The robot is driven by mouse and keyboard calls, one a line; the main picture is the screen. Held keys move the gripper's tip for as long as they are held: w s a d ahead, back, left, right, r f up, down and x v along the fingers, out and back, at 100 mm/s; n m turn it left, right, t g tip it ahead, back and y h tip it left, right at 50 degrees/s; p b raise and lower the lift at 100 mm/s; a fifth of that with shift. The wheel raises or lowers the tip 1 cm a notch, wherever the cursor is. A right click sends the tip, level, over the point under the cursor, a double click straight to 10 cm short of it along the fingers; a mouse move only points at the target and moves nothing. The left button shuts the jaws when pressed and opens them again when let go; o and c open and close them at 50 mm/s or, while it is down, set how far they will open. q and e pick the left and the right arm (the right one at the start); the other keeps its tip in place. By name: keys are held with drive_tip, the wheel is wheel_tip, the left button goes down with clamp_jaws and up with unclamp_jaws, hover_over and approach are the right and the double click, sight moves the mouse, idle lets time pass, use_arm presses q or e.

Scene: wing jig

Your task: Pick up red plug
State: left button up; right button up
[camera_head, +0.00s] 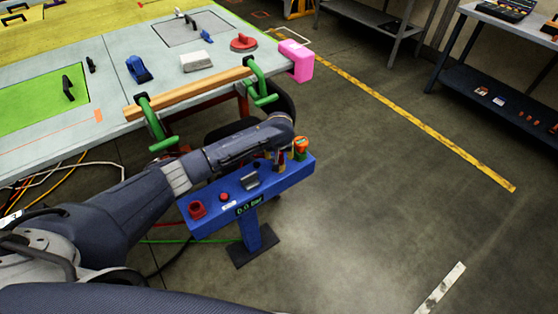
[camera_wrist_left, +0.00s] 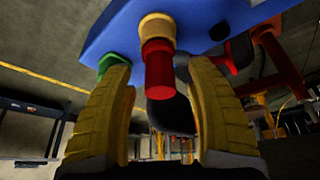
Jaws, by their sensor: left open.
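In the left wrist view, the red plug (camera_wrist_left: 158,68) is a red cylinder with a yellow collar (camera_wrist_left: 157,27) at the face of the blue stand. My left gripper (camera_wrist_left: 157,75) is open, with one ribbed yellow finger on each side of the plug. Gaps show between the plug and both fingers. In the head view, my left arm reaches over the blue stand (camera_head: 211,224), and its wrist bends down at the stand's far right end. The plug cannot be clearly told there. My right gripper is not in view.
A green part (camera_wrist_left: 113,65) sits close to one fingertip. The stand also holds a red socket-like part (camera_head: 197,209), a red knob (camera_head: 225,197) and a grey block (camera_head: 249,181). Green clamps (camera_head: 157,128) hold a wooden bar (camera_head: 190,93) at the worktable edge behind. Floor at right is clear.

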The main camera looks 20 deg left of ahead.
use_arm(q)
drive_tip(key=shift+o, duration=0.3)
clamp_jaws()
drive_tip(key=shift+r, duration=0.1)
drive_tip(key=shift+r, duration=0.4)
wheel_tip(320, 180, up, 3)
drive_tip(key=shift+s+f, duration=0.1)
drive_tip(key=shift+s, duration=0.05)
drive_tip(key=s+d+r, duration=0.1)
drive_tip(key=s+d, duration=0.1)
drive_tip(key=s, duration=0.6)
drive_tip(key=s+d+r, duration=0.1)
drive_tip(key=s+d, duration=0.2)
drive_tip(key=s, duration=0.6)
drive_tip(key=shift+r, duration=0.35)
